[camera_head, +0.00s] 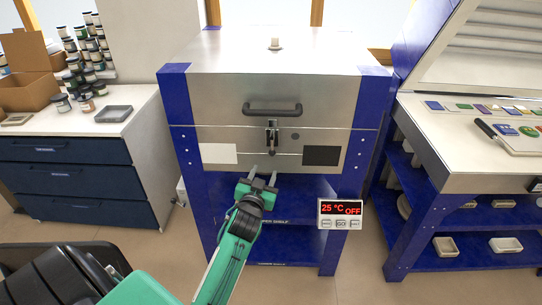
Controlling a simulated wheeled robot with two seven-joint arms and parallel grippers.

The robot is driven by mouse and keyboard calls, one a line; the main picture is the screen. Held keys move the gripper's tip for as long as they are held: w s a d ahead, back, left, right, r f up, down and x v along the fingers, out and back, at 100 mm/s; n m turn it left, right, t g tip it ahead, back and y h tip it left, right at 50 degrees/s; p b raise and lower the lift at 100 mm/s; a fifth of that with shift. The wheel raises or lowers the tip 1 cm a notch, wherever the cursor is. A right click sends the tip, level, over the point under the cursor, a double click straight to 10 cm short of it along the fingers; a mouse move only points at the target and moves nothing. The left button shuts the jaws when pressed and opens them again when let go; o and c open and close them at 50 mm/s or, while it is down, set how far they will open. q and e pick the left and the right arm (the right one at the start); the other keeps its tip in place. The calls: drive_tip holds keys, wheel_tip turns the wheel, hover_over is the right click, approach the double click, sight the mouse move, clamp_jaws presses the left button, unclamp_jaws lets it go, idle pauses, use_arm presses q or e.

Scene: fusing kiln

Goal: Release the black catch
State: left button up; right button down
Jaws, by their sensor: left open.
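The kiln (330,88) stands in the middle, a silver box in a blue frame with its lid down. A dark bar handle (272,112) runs across the front of the lid. The black catch (272,140) sits just below the handle, upright at the lid seam. My left gripper (263,180) is open and empty, below the catch and apart from it, in front of the kiln's lower edge. My green left arm reaches up to it from the bottom. My right gripper is not in view.
A controller (340,214) reading 25 °C OFF hangs at the right front leg. Blue shelves lie under the kiln. Dark drawers (70,180) with jars and a cardboard box (28,88) stand left. A workbench (470,150) with glass pieces stands right.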

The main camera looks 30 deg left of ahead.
sight(271, 155)
use_arm(q)
drive_tip(key=x, duration=0.9)
drive_tip(key=shift+w, duration=0.15)
drive_tip(key=shift+w+a+f, duration=0.1)
drive_tip(key=shift+w+a, duration=0.05)
drive_tip(key=shift+w, duration=0.1)
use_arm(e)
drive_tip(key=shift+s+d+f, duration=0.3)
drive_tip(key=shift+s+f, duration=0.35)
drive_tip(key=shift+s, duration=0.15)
use_arm(q)
drive_tip(key=shift+p, duration=0.3)
clamp_jaws()
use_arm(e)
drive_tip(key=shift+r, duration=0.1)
